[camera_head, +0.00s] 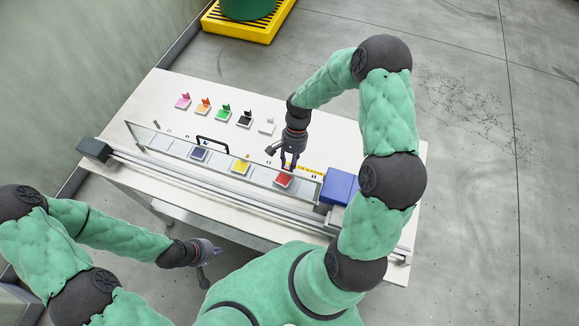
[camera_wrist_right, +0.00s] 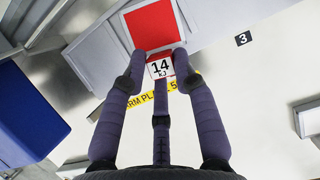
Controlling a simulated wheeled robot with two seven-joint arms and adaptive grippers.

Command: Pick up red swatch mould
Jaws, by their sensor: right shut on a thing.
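The red swatch mould (camera_head: 283,180) is a small pale tile with a red square face, at the right end of the row inside the long rail frame. I cannot tell whether the mould touches the surface below. My left gripper (camera_head: 210,256) is open and empty in front of the table, away from the moulds.
A yellow mould (camera_head: 241,167) and a blue mould (camera_head: 198,154) sit left of the red one. Several coloured swatches with upright tabs, including a green one (camera_head: 222,117), stand behind the rail. A blue block (camera_head: 339,186) is close on the right. A black handle (camera_head: 212,141) rises behind the blue mould.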

